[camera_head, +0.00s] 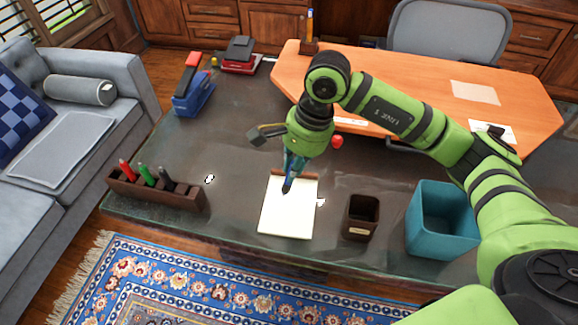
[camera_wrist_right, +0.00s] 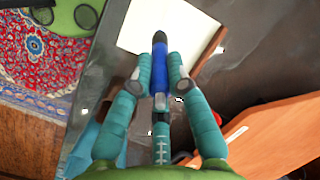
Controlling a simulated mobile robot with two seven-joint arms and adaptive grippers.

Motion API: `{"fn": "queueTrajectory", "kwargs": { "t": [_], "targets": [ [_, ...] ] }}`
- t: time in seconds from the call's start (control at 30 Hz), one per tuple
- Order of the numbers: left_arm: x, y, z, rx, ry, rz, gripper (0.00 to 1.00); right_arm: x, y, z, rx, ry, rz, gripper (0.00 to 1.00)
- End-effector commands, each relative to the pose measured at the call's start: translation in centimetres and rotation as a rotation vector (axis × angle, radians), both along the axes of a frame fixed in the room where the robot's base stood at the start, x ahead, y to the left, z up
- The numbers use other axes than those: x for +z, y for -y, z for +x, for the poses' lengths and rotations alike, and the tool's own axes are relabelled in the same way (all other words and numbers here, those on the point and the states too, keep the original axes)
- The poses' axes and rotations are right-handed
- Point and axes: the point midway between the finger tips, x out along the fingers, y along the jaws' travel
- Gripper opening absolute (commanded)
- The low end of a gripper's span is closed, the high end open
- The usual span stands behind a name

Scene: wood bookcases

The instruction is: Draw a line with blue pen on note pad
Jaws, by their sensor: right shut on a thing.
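The note pad (camera_head: 288,212) lies on the dark desk, cream-white with a brown top edge; it also shows at the top of the right wrist view (camera_wrist_right: 150,22). My right gripper (camera_head: 293,168) is above the pad's top edge, shut on the blue pen (camera_head: 287,186). The pen points down over the upper part of the pad; in the right wrist view the blue pen (camera_wrist_right: 159,62) sits between the two teal fingers. I cannot tell whether its tip touches the paper. No drawn line is visible on the pad. My left gripper is not in view.
A brown pen holder (camera_head: 158,190) with red, green and dark pens stands left. A small dark cup (camera_head: 361,217) and a teal bin (camera_head: 440,218) stand right. A blue stapler (camera_head: 193,90) is at back left. The desk left of the pad is mostly clear.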

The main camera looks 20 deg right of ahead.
Motion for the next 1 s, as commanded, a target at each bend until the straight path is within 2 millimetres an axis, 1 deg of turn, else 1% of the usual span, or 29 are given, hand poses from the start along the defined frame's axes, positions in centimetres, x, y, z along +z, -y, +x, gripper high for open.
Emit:
{"fn": "queueTrajectory", "kwargs": {
  "t": [0.03,0.1,0.17,0.23,0.27,0.4,0.53,0.8,1.0],
  "targets": [
    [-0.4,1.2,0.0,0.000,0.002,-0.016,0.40,-0.6,0.0,0.4,-0.090,0.005,0.018,0.00],
    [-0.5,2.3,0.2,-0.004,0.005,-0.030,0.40,-0.8,0.0,1.0,-0.199,0.015,0.040,0.00],
    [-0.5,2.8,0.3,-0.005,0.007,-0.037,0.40,-1.0,0.0,1.4,-0.264,0.023,0.051,0.00],
    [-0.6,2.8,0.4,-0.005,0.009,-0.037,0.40,-1.1,0.1,1.7,-0.312,0.028,0.060,0.00],
    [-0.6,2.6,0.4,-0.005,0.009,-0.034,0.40,-1.2,0.1,1.7,-0.322,0.030,0.061,0.00],
    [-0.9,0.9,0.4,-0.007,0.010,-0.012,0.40,-1.7,0.1,1.8,-0.337,0.031,0.064,0.00],
    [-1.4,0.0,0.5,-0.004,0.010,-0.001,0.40,-2.6,0.1,1.8,-0.335,0.030,0.063,0.00],
    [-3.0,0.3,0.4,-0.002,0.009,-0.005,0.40,-5.5,0.1,1.8,-0.332,0.031,0.062,0.00],
    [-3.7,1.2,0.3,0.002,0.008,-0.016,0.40,-6.8,0.1,1.8,-0.332,0.031,0.062,0.00]
  ]
}}
